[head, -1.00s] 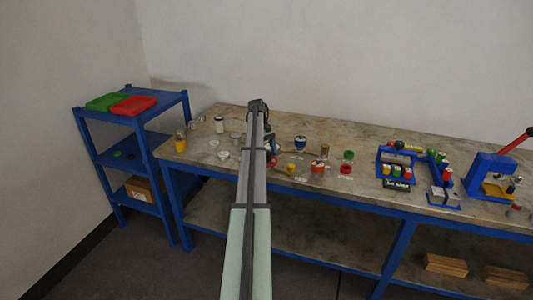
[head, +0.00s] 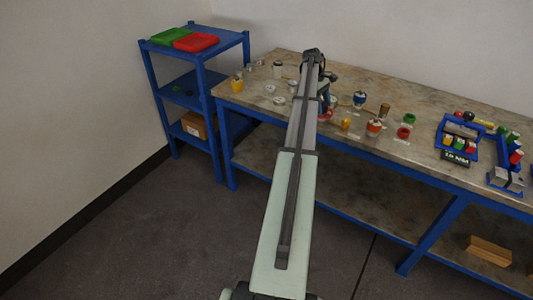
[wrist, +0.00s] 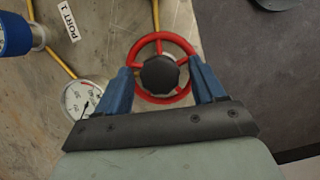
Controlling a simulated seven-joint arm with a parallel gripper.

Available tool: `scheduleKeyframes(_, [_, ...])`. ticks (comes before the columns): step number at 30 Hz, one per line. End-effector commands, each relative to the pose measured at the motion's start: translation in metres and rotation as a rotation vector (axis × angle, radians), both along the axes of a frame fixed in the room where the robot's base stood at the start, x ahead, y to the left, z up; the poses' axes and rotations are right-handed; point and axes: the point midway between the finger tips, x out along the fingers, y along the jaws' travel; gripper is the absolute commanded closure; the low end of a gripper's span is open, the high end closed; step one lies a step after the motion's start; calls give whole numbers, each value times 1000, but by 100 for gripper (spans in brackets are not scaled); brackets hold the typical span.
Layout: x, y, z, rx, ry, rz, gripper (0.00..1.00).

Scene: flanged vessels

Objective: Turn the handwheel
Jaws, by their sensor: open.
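The handwheel (wrist: 182,94) has a red rim and spokes and a dark ribbed hub. It fills the middle of the wrist view. My gripper (wrist: 160,68) is open, with one blue finger on each side of the wheel. The fingers reach alongside the lower part of the rim; I cannot tell whether they touch it. In the head view my arm covers much of the area around the gripper. A small red part (head: 325,115) shows beside the arm there, probably the wheel.
A pressure gauge (wrist: 82,98), a "PORT 1" label (wrist: 67,21), a yellow line (wrist: 55,47) and a blue-ended part (wrist: 14,34) lie left of the wheel. Cups and vessels crowd the workbench (head: 385,165). A blue shelf (head: 185,97) stands at left.

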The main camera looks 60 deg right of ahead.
Motion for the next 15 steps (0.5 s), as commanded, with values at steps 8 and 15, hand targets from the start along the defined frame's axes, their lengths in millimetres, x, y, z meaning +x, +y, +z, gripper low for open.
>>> scheduleKeyframes(8, [-1,4,0,-1,0,259,31])
scheduleKeyframes(15, [-1,5,0,-2,0,484,31])
